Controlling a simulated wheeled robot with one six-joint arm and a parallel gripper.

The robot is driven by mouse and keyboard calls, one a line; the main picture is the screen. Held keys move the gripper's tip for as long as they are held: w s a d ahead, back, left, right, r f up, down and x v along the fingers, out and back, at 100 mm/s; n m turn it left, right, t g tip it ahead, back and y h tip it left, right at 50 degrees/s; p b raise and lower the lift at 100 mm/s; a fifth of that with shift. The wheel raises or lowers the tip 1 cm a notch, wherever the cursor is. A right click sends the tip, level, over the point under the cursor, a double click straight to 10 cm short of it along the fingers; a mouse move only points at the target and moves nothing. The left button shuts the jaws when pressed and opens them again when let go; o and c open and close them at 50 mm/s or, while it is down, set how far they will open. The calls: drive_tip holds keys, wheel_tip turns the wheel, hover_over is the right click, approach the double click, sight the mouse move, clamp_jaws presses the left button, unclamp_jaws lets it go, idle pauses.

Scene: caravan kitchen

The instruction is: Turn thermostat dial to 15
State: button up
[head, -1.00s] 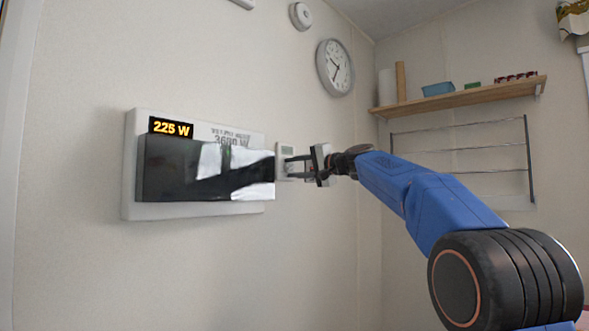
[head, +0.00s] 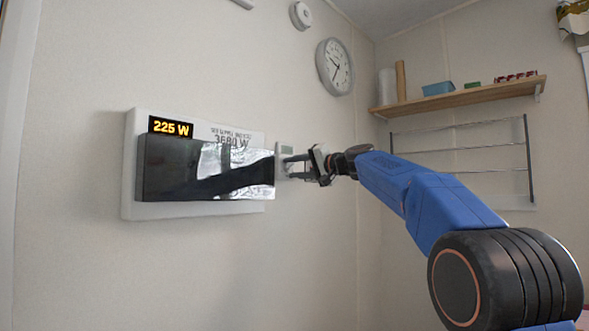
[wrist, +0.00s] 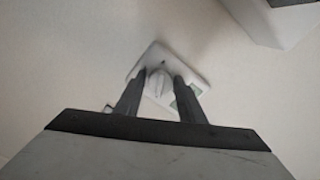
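The thermostat (head: 286,150) is a small white plate with a greenish display, on the wall just right of the dark panel. The panel's edge and my gripper partly hide it in the head view. In the wrist view the plate (wrist: 188,72) looks tilted, with its pale dial (wrist: 157,84) near the middle. My gripper (head: 288,168) reaches the thermostat from the right. In the wrist view my gripper (wrist: 160,78) has its two dark fingers on either side of the dial, with narrow gaps showing. The dial's numbers and setting cannot be read.
A glossy dark panel (head: 205,168) on a white backing sticks out close left of the thermostat, with a lit 225 W display (head: 171,127). A clock (head: 335,66) hangs above. A wooden shelf (head: 460,93) and a wire rack (head: 460,160) are at right.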

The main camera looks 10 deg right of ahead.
drive_tip(key=shift+o, duration=1)
drive_tip(key=shift+s+d, duration=0.15)
drive_tip(key=v, duration=1.7)
